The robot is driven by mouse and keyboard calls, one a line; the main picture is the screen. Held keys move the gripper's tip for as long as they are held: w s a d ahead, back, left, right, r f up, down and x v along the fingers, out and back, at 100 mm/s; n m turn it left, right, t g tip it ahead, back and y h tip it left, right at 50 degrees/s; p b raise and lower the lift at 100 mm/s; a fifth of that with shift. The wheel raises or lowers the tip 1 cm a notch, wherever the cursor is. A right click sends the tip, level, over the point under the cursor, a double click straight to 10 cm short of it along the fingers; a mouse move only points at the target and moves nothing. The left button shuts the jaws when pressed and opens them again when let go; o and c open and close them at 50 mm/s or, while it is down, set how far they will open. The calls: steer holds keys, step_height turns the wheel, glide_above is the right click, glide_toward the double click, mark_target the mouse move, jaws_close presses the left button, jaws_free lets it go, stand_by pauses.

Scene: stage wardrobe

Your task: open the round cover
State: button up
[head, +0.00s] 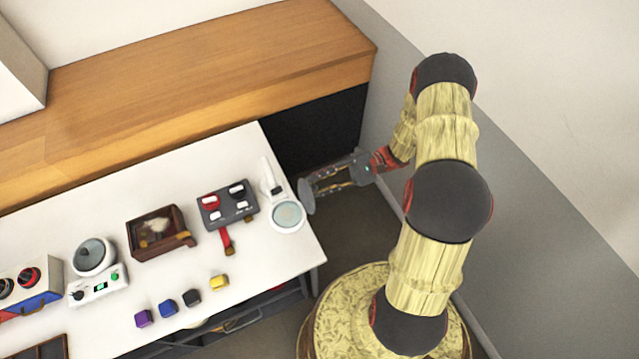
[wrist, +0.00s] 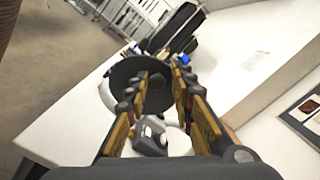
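The round cover (head: 306,196) is a dark grey disc. It stands on edge at the right rim of a round white case (head: 286,229) near the table's right end, and the case's pale green inside shows. In the wrist view the cover (wrist: 127,72) faces me, with a dark knob in its middle. My gripper (head: 317,187) comes from the right, its tips at the cover's outer face. In the wrist view, the gripper's fingers (wrist: 161,82) lie on either side of the knob. Whether they press on it is unclear. Any hinge is hidden.
Left of the case on the white table (head: 262,262) are a grey switch box (head: 229,207), a brown wooden box (head: 160,233), another round white device (head: 93,256) and several small coloured blocks (head: 219,282). A wooden ledge (head: 210,85) runs behind. The table's right edge lies close by.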

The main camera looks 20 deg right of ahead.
steer(key=shift+o, duration=0.9)
steer(key=d, duration=1.2)
steer(key=shift+w+f, duration=0.2)
steer(key=shift+f, duration=0.2)
